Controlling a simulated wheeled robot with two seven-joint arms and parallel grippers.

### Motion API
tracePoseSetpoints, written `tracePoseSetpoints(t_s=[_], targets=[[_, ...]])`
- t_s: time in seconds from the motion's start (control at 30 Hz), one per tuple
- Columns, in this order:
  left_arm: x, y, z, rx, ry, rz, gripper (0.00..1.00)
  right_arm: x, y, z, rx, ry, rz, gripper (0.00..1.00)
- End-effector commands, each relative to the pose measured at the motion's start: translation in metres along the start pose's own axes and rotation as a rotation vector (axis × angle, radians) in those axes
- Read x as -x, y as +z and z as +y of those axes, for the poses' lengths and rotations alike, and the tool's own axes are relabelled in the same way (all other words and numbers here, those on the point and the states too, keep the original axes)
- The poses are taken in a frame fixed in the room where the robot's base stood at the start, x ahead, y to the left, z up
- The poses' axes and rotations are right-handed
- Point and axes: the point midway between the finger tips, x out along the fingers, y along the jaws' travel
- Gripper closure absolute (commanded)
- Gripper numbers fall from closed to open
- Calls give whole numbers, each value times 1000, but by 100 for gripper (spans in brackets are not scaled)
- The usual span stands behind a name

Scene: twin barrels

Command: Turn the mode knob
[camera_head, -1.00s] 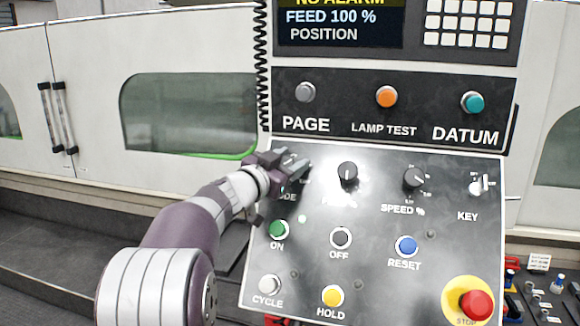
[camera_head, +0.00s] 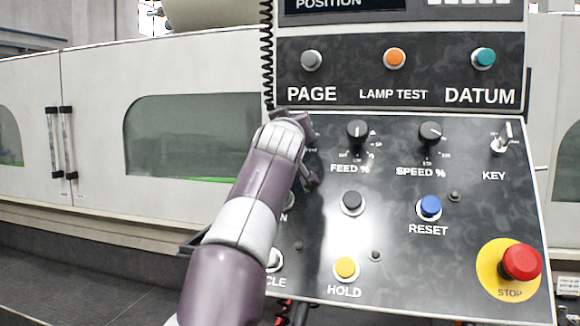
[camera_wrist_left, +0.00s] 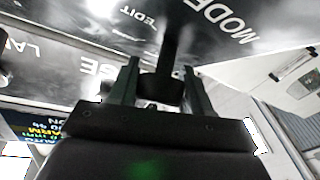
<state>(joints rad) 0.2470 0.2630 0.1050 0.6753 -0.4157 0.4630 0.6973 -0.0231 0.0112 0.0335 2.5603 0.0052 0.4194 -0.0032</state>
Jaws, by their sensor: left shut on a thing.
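The mode knob (camera_wrist_left: 160,86) is a dark knob on the black control panel, beside the MODE and EDIT lettering in the left wrist view. My left gripper (camera_wrist_left: 160,76) has one finger on each side of it and is shut on it. In the head view my left gripper (camera_head: 303,130) is at the panel's upper left, left of the FEED % knob (camera_head: 357,133). My own wrist and forearm hide the mode knob and its label there. My right gripper is in neither view.
The SPEED % knob (camera_head: 431,133) and key switch (camera_head: 498,146) are farther right. My forearm partly covers the panel's left edge.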

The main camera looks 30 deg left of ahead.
Motion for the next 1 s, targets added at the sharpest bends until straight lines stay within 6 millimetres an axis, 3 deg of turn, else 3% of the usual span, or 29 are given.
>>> tracePoseSetpoints(t_s=[0.83, 0.87, 0.9, 1.0], targets=[[1, -1, -2, 88, -87, 12, 82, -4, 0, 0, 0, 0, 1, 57], [1, -1, -2, 88, -87, 12, 45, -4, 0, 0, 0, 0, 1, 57], [1, -2, -2, 88, -87, 12, 33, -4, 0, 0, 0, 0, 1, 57], [1, -1, -2, 88, -87, 12, 33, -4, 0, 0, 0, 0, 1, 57]])
